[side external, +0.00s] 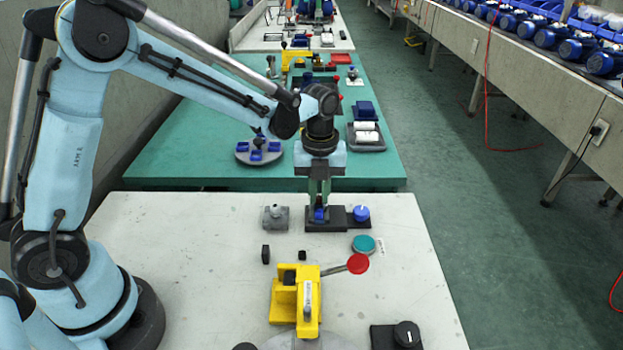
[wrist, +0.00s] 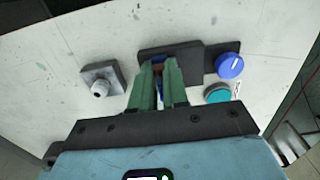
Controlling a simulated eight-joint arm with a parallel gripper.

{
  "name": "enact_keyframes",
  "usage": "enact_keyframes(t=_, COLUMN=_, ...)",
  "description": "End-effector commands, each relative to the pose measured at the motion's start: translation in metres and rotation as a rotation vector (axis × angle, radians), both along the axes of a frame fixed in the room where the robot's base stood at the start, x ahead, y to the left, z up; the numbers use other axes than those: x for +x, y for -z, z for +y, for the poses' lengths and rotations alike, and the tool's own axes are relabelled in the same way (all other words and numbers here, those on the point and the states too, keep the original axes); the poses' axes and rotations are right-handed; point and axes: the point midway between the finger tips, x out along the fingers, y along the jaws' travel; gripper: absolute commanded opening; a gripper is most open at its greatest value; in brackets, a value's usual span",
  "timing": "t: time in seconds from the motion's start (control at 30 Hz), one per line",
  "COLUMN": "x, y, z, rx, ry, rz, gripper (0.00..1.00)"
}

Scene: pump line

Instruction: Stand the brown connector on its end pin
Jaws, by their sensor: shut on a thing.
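My gripper (side external: 319,208) points down at the far side of the white table, over a flat black block. In the wrist view its green fingers (wrist: 159,75) are close together on a small, mostly hidden part. A bit of blue shows between the fingertips in the side view, and a bit of blue and brownish colour in the wrist view. I cannot make out a brown connector clearly in either view. The black block (side external: 312,226) lies under the fingertips and also shows in the wrist view (wrist: 185,48). Whether the held part touches it is unclear.
A blue knob (side external: 361,213) stands right of my gripper, a teal button (side external: 364,244) nearer, a grey fitting (side external: 275,217) left. Two small black pieces (side external: 265,254) (side external: 302,255) stand nearer. A yellow fixture (side external: 296,300) with a red-knobbed lever (side external: 357,263) is in front.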

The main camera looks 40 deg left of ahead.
Motion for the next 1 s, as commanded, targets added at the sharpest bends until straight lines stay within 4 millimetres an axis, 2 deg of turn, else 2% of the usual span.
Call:
enact_keyframes(t=0.27, x=0.000, y=0.000, z=0.000, rx=0.000, ry=0.000, rz=0.000, gripper=0.00)
enact_keyframes(t=0.3, x=0.000, y=0.000, z=0.000, rx=0.000, ry=0.000, rz=0.000, gripper=0.16)
enact_keyframes(t=0.5, x=0.000, y=0.000, z=0.000, rx=0.000, ry=0.000, rz=0.000, gripper=0.44)
enact_keyframes(t=0.77, x=0.000, y=0.000, z=0.000, rx=0.000, ry=0.000, rz=0.000, gripper=0.44)
enact_keyframes(t=1.0, x=0.000, y=-0.011, z=0.000, rx=0.000, ry=0.000, rz=0.000, gripper=0.44)
